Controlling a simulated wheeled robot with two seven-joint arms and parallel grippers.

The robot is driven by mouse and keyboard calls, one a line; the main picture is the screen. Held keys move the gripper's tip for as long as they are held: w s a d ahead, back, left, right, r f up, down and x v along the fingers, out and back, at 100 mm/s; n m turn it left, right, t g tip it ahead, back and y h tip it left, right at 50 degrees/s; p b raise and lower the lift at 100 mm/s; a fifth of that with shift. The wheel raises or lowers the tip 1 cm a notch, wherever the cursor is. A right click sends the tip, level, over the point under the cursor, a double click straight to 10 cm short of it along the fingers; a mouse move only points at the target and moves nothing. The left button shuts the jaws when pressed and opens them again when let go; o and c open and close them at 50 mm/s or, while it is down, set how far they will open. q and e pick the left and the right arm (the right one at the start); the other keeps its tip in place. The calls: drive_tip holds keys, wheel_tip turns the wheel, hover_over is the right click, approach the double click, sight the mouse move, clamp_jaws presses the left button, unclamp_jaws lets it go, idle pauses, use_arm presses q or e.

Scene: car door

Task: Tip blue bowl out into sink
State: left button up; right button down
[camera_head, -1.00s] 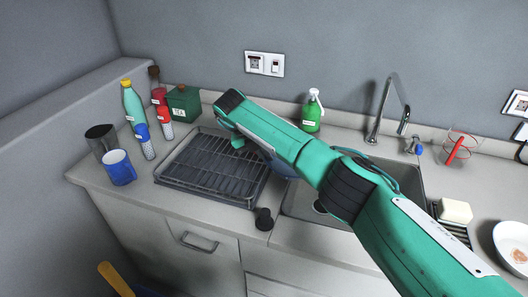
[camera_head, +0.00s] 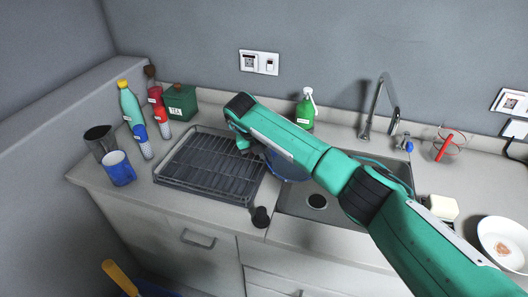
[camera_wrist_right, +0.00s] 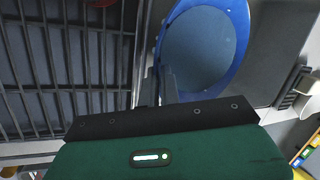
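The blue bowl (camera_head: 290,167) shows below my right forearm in the head view, partly hidden by it, at the left end of the sink (camera_head: 340,214). In the right wrist view the bowl (camera_wrist_right: 205,50) shows its pale blue inside and darker blue rim; I see no contents in the visible part. My right gripper (camera_wrist_right: 160,86) is shut on the bowl's near left rim, with a finger on each side of it. In the head view its fingertips are hidden behind the arm. The sink's drain is visible. My left gripper is not in view.
A dark dish rack (camera_head: 205,165) stands left of the sink, with a black stopper (camera_head: 261,217) in front. A green soap bottle (camera_head: 305,110) and the tap (camera_head: 379,108) stand behind. A sponge (camera_head: 443,207) and white plate (camera_head: 503,240) lie right. A blue mug (camera_head: 118,168) stands left.

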drive_tip(key=shift+s+d+r+y+p, duration=0.15)
drive_tip(key=shift+d+r+y+p, duration=0.15)
drive_tip(key=shift+p, duration=0.25)
drive_tip(key=shift+s+d+r+y+p, duration=0.1)
drive_tip(key=shift+s+d+r+p, duration=0.05)
drive_tip(key=shift+d+p, duration=0.3)
drive_tip(key=shift+s+d+t, duration=0.1)
drive_tip(key=shift+d+t, duration=0.05)
drive_tip(key=shift+t, duration=0.15)
drive_tip(key=shift+s+d+r+y+p, duration=0.15)
drive_tip(key=shift+s+d+y+p, duration=0.2)
drive_tip(key=shift+d+y+p, duration=0.15)
drive_tip(key=shift+s, duration=0.1)
drive_tip(key=shift+s+d, duration=0.15)
drive_tip(key=shift+d, duration=0.1)
drive_tip(key=shift+s+d+r+p, duration=0.1)
drive_tip(key=shift+s+d+p, duration=0.1)
drive_tip(key=shift+d+p, duration=0.15)
drive_tip(key=shift+y, duration=0.3)
